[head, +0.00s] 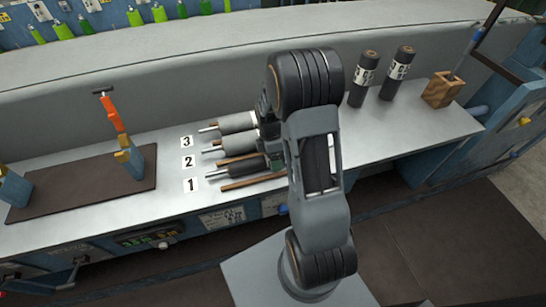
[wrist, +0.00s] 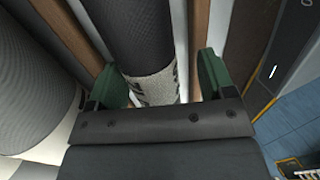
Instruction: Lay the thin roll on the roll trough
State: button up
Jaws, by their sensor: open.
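A thin dark roll (head: 235,169) lies on the bench beside the label 1, between two wooden rails; its right end is hidden by my arm. In the wrist view the dark roll (wrist: 137,35), with a pale marked band, lies between the green fingers of my gripper (wrist: 160,82). The fingers are open, one on each side, with no clear grip on it. In the head view my arm mostly hides the gripper. At the left, blue blocks with yellow tops (head: 130,160) stand at the ends of a dark mat; I cannot tell for sure that they form the roll trough.
Two thicker grey rolls, one light (head: 236,122) and one darker (head: 231,140), lie behind, near labels 3 and 2. Wooden rails (head: 250,181) flank the thin roll. Two dark rolls (head: 363,82) stand upright at right, near a wooden box (head: 442,91). An orange-handled tool (head: 111,112) stands at left.

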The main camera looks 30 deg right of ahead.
dwell(0.3)
jog(key=a+v, duration=0.1)
jog(key=v, duration=1.3)
jog(key=shift+d, duration=0.4)
